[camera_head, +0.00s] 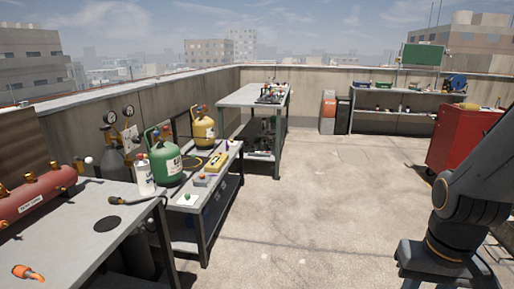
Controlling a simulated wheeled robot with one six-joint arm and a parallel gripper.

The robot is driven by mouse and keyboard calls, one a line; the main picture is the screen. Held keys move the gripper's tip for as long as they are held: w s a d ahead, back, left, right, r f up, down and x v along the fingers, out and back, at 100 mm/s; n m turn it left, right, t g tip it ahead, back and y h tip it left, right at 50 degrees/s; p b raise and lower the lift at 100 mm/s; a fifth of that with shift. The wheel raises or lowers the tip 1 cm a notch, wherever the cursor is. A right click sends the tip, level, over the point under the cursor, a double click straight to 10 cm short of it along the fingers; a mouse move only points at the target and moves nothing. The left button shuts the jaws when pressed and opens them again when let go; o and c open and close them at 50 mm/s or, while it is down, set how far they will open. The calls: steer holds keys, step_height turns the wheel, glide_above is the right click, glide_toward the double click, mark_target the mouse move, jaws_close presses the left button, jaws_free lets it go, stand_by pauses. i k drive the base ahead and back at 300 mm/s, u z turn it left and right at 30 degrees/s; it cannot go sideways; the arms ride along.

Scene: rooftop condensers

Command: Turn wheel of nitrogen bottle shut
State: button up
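A grey gas bottle (113,160) stands behind the benches at the left, against the parapet wall. It is probably the nitrogen bottle, but I can read no name on it. Two round gauges (119,114) and a white tag (130,133) show at its top. I cannot make out its wheel at this size, nor how far it is turned. The near bench and a white bottle hide its lower part. My arm is at the right edge, far across the floor from the bottle. My gripper is outside the picture.
The near bench (75,225) holds a red tank (38,195), a black disc (107,223) and an orange-handled item (28,272). Green (165,162) and yellow (203,131) cylinders stand beyond. A red cabinet (461,137) stands right. The middle floor (320,185) is clear.

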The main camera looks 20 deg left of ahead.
mark_target(105, 127)
steer(key=u, duration=0.2)
steer(key=i, duration=1.7)
steer(key=u, duration=1.15)
steer(key=i, duration=1.45)
steer(key=u, duration=0.75)
